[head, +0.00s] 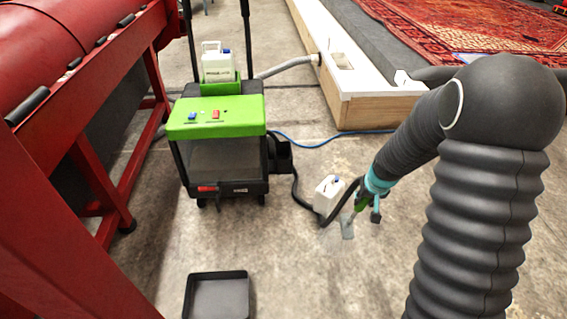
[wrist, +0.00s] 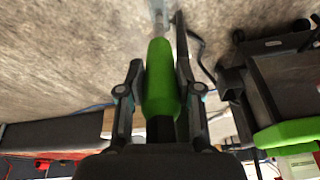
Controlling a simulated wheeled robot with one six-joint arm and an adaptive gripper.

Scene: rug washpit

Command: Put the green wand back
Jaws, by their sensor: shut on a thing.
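The green wand (head: 361,202) is held in my gripper (head: 372,198), low over the concrete floor right of the cleaning machine. Its clear, pale head (head: 347,228) points down. In the wrist view the green wand body (wrist: 161,85) lies between the two fingers of my gripper (wrist: 161,98), its clear end away from me. A black hose (head: 299,197) runs from the machine toward the wand. The machine (head: 217,115) has a green top panel, and a black box-like holder (head: 280,155) sticks out on its right side. The machine also shows at the right in the wrist view (wrist: 275,80).
A white jug (head: 328,193) stands on the floor just left of the wand, close to the hose. A black tray (head: 217,296) lies in front. Red machinery (head: 75,130) fills the left. A wood-sided pit edge (head: 375,111) with red rugs (head: 470,35) is behind. A blue cable (head: 315,144) crosses the floor.

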